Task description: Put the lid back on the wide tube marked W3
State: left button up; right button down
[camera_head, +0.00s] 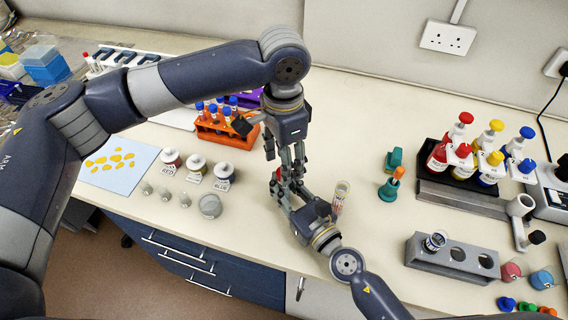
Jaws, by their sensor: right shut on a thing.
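My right gripper (281,184) reaches in from the lower right and is shut on a small red item (278,174), mostly hidden by the fingers; I cannot tell whether it is a lid. My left gripper (285,165) points down just above and behind it, overlapping it in the view; its fingertips are partly hidden. A wide tube (435,241) stands in the left hole of the grey rack (420,258) at the right; its marking is unreadable. A narrow tube (341,194) shows behind my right gripper.
An orange rack (228,134) with blue-capped tubes stands behind my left gripper. Labelled jars (196,165) and small glassware (210,206) stand left. A bottle rack (460,192) stands at the right. A green stand (390,188) is mid-bench; bare bench lies in front of it.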

pick_arm(q)
notch_tip(320, 180, up, 10)
jog(key=shift+f, duration=0.15)
pick_arm(e)
jog(key=c, duration=1.3)
grip_release()
jog(key=shift+s, duration=0.1)
jog(key=v, duration=1.2)
